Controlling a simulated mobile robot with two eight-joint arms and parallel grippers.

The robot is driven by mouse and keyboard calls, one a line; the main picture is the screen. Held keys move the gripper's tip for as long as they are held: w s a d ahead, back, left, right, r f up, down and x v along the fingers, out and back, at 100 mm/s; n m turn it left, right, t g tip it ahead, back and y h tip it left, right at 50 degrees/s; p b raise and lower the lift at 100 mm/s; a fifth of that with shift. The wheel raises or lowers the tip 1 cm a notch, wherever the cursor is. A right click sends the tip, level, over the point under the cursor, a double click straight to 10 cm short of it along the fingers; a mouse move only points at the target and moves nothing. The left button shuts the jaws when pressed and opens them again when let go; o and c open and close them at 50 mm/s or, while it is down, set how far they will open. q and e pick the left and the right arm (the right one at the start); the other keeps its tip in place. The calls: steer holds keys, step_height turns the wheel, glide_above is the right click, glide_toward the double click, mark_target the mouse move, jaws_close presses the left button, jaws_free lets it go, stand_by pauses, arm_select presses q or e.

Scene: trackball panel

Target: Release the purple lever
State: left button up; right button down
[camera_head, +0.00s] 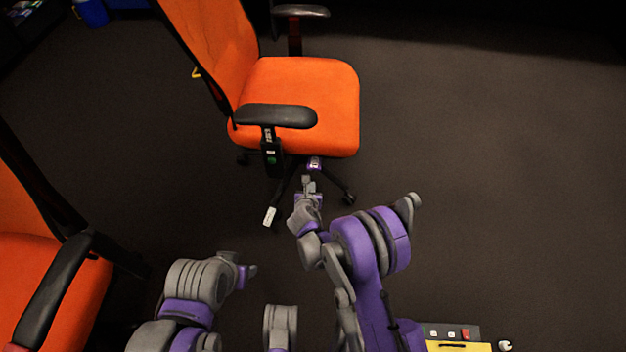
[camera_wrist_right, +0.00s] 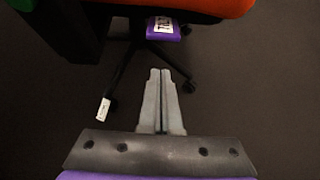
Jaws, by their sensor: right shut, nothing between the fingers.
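The purple lever (camera_head: 314,164) is a small purple tab with a white label. It sticks out from under the front edge of the orange chair's seat, and it also shows at the top of the right wrist view (camera_wrist_right: 163,29). My right gripper (camera_head: 308,180) is just in front of the lever, and its fingers are closed together and empty. In the right wrist view the fingertips (camera_wrist_right: 160,71) are below the lever in the picture, with a gap between them. My left gripper (camera_head: 247,271) is low in the head view, away from the chair, and its fingers are not clear.
The orange chair (camera_head: 306,95) has black armrests (camera_head: 276,116) and a dark wheeled base; a white tag (camera_head: 269,216) is by one leg. A second orange chair (camera_head: 75,285) is at the left. A yellow panel box (camera_head: 458,347) is at the bottom right. The right-hand floor is clear.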

steer(key=shift+p+v, duration=0.4)
steer(key=shift+v, duration=1.9)
steer(key=shift+w+r, duration=0.15)
